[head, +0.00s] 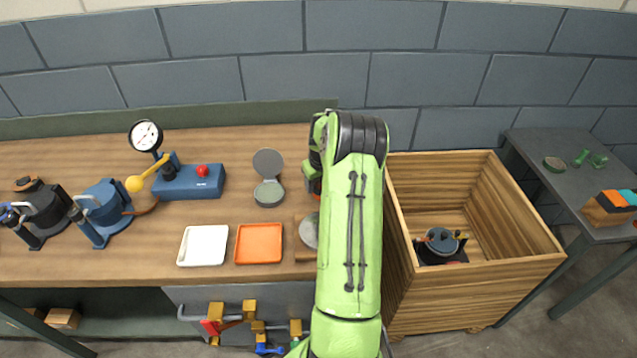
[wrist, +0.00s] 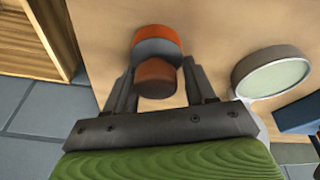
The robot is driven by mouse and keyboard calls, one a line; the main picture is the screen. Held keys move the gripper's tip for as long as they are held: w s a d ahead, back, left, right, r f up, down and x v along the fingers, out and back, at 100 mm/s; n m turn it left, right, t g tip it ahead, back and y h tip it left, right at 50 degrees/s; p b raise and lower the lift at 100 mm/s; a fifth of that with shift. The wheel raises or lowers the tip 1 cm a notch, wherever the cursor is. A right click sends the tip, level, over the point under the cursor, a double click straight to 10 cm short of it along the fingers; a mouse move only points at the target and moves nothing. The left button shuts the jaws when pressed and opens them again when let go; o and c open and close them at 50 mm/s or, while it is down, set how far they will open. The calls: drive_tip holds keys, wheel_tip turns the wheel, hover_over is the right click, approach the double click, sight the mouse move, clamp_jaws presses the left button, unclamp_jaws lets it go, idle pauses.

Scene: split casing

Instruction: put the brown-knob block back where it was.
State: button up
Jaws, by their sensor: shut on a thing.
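My gripper (wrist: 157,84) is shut on the brown-knob block in the wrist view. The block's round brown knob (wrist: 156,78) faces the wrist camera, with a grey band (wrist: 157,50) and an orange round part (wrist: 158,35) beyond it. I cannot tell whether the orange part belongs to the block or whether it touches the bench. In the head view my own arm hides the gripper's fingers and most of what they hold. A small orange-red patch (head: 313,185) shows at the arm's left edge.
The wooden bench (head: 90,265) holds a grey round item with a raised lid (head: 268,165), a white tray (head: 203,245), an orange tray (head: 259,243) and a blue gauge stand (head: 190,182). A wooden crate (head: 470,280) stands right. An open drawer (head: 190,300) lies below.

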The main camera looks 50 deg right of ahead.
drive_tip(key=o, duration=1.4)
drive_tip(key=shift+f, duration=0.1)
